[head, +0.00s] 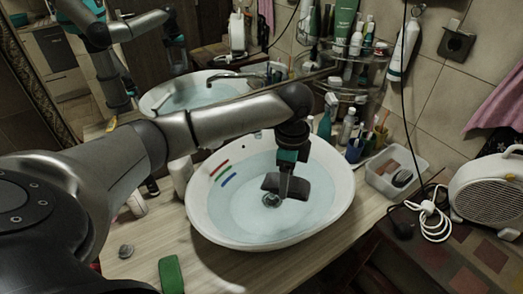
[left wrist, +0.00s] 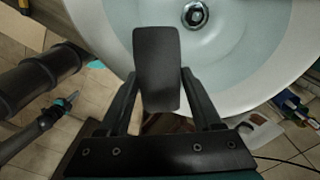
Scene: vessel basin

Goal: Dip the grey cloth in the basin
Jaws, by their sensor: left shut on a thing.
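The basin (head: 215,232) is a white oval vessel on the counter, with pale bluish water and a drain inside. In the left wrist view its rim (left wrist: 262,97) and drain fill the top. My left gripper (head: 284,190) reaches over the basin from above and is shut on the grey cloth (head: 299,188), a dark, flat, rounded rectangle. The cloth (left wrist: 157,70) also shows between the fingers in the left wrist view. It is above the basin near the drain; I cannot tell whether it touches the water. My right gripper is not seen.
Red, green and blue strips (head: 222,174) lie along the basin's left inside. A green block (head: 171,274) lies on the counter in front. A clear tray (head: 398,176), bottles and a fan heater (head: 488,192) stand to the right. A faucet (head: 228,77) and mirror are behind.

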